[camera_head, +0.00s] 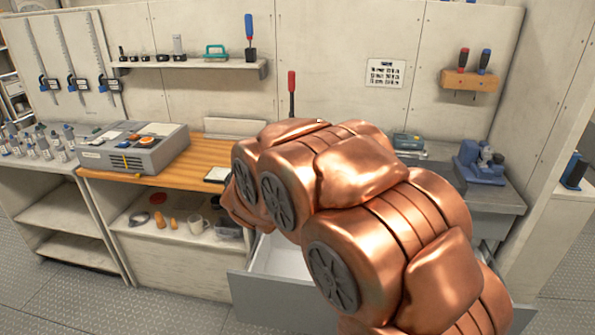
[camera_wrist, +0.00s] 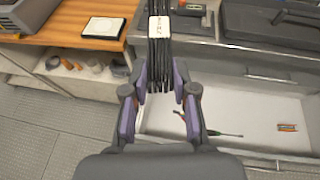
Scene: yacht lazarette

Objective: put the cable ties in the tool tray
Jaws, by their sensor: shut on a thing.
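The cable ties are a bundle of black strips (camera_wrist: 159,68) with a white label band, upright in the wrist view. My gripper (camera_wrist: 160,88) is shut on their lower part, with purple pads on both sides. I cannot tell for certain which thing is the tool tray; the drawer holds tools. In the head view my copper arm hides the gripper and the ties, and part of the open drawer (camera_head: 268,290).
In the drawer lie a screwdriver (camera_wrist: 225,134) and a small orange-labelled item (camera_wrist: 287,127). A dark case (camera_wrist: 270,22) lies on the grey worktop behind. A wooden bench (camera_wrist: 65,30) stands left, with a shelf of small items (camera_wrist: 85,68) below. A blue vise-like tool (camera_head: 480,163) stands right.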

